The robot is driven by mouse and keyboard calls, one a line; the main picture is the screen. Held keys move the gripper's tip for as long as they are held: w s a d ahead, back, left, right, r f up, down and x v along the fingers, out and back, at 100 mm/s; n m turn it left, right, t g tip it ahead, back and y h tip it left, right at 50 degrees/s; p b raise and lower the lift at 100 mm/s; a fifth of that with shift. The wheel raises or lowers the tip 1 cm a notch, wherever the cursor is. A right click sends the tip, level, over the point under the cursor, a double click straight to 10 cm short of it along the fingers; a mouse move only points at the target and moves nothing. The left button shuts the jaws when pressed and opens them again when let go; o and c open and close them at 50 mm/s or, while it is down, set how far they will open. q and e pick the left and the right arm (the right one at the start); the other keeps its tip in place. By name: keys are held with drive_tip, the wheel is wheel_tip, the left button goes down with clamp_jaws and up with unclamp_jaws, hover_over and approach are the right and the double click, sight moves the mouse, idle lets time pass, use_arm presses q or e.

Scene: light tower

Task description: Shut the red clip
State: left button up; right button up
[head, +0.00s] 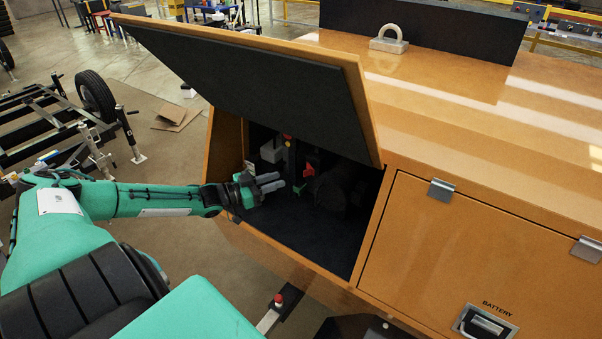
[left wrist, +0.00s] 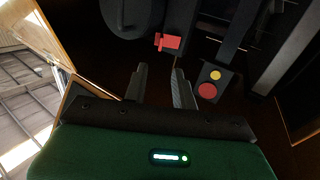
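The red clip (head: 309,170) is inside the open compartment of the orange housing, on dark parts. In the left wrist view the red clip (left wrist: 168,42) shows just beyond the fingertips, apart from them. I cannot tell whether the clip is open or shut. My left gripper (head: 281,182) reaches into the compartment opening from the left, with the clip a little to its right. In the left wrist view my left gripper (left wrist: 159,68) has its two fingers apart with nothing between them. My right gripper is not in view.
The raised door (head: 260,75) hangs over the compartment. A panel with a red and a yellow button (left wrist: 213,81) stands right of the fingers in the left wrist view. The closed battery door (head: 470,250) is at the right. The compartment floor (head: 305,238) looks clear in front.

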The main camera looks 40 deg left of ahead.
use_arm(q)
drive_tip(key=p+x, duration=0.1)
drive_tip(key=x, duration=0.8)
drive_tip(key=shift+p, duration=0.3)
drive_tip(key=shift+c, duration=0.2)
clamp_jaws()
